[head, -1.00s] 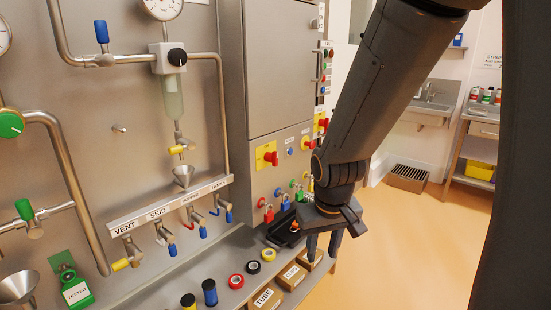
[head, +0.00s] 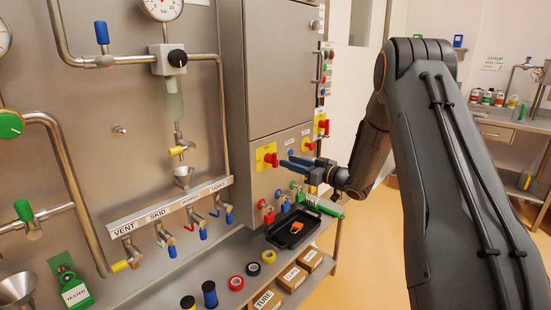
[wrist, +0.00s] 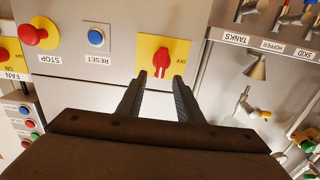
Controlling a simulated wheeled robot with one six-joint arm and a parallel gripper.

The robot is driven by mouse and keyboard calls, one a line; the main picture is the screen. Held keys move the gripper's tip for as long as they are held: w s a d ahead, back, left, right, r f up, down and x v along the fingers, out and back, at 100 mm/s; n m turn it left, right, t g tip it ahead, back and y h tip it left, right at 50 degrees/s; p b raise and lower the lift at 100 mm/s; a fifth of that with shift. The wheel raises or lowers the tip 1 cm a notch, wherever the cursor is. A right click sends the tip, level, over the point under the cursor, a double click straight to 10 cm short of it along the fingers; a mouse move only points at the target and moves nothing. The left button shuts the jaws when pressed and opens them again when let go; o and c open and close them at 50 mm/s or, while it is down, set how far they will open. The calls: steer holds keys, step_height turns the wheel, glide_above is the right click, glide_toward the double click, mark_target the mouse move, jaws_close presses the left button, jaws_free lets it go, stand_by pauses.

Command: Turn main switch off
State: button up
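The main switch (head: 267,157) is a red rotary handle on a yellow plate on the cabinet's lower panel. In the wrist view the red handle (wrist: 162,60) stands lengthwise in the picture, with OFF lettering beside it on the plate. My gripper (head: 288,160) points at the switch from the right in the head view. I see no clear contact with the handle.
A blue reset button (wrist: 96,37) and red stop button (wrist: 34,36) share the panel. Below the gripper, padlocks (head: 267,212) hang over a black tray (head: 275,240) holding an orange item. Tape rolls and cardboard boxes (head: 292,276) sit along the shelf.

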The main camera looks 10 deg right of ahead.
mark_target(277, 157)
steer(key=shift+p+x, duration=0.55)
steer(key=shift+x, duration=3.35)
steer(key=c, duration=0.7)
